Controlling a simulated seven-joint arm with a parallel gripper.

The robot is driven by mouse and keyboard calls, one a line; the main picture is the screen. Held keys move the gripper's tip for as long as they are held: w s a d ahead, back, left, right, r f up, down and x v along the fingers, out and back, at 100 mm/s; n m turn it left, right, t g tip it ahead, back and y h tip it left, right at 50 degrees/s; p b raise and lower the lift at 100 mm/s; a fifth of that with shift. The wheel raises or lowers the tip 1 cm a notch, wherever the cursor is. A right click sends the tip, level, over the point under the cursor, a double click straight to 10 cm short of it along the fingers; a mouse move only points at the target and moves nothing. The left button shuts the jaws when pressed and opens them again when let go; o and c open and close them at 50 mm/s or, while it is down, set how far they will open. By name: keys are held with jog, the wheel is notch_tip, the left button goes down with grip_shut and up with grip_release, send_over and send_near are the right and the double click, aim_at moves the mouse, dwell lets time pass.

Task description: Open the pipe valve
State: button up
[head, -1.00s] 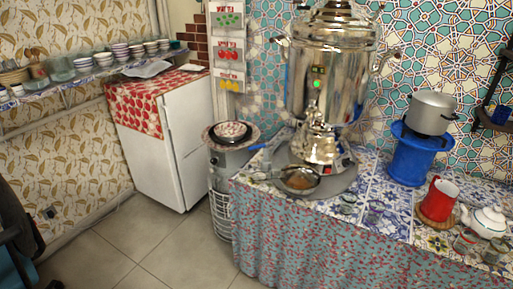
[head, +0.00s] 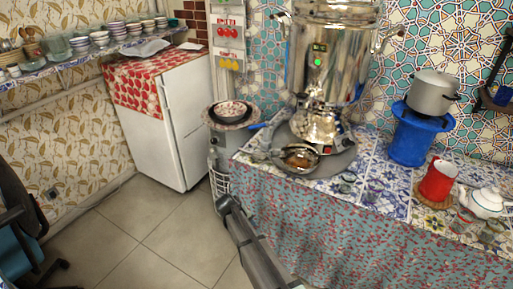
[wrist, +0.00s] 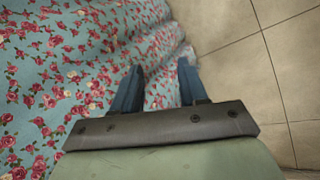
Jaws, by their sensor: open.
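The large shiny samovar (head: 330,60) stands on a round grey tray on the tiled table, with a bowl (head: 299,158) below its front. A small blue handle (head: 257,127) sticks out left of the samovar, near the table's back left edge. It may be the pipe valve, but the pipe itself is not clear to me. My gripper (wrist: 157,78) is open and empty in the wrist view, its two blue fingers pointing along the floral tablecloth. In the head view my arm rises from the bottom, ending low beside the table's left front corner, apart from the handle.
The floral tablecloth (head: 330,225) hangs down beside my gripper. A metal cylinder with a patterned bowl (head: 231,110) stands left of the table. A white fridge (head: 170,125) is further left. The floor (head: 150,235) is open.

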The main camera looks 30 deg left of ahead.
jog(key=w+a+r+n+t, duration=0.25)
jog(key=w+a+r, duration=0.25)
jog(key=a+r, duration=0.5)
jog(key=n+t+h, duration=0.8)
jog(key=n, duration=0.6)
send_near(257, 125)
jog(key=x, duration=1)
jog(key=shift+w+a+f, duration=0.15)
jog(key=shift+a+f, duration=0.05)
jog(key=shift+f, duration=0.05)
grip_shut()
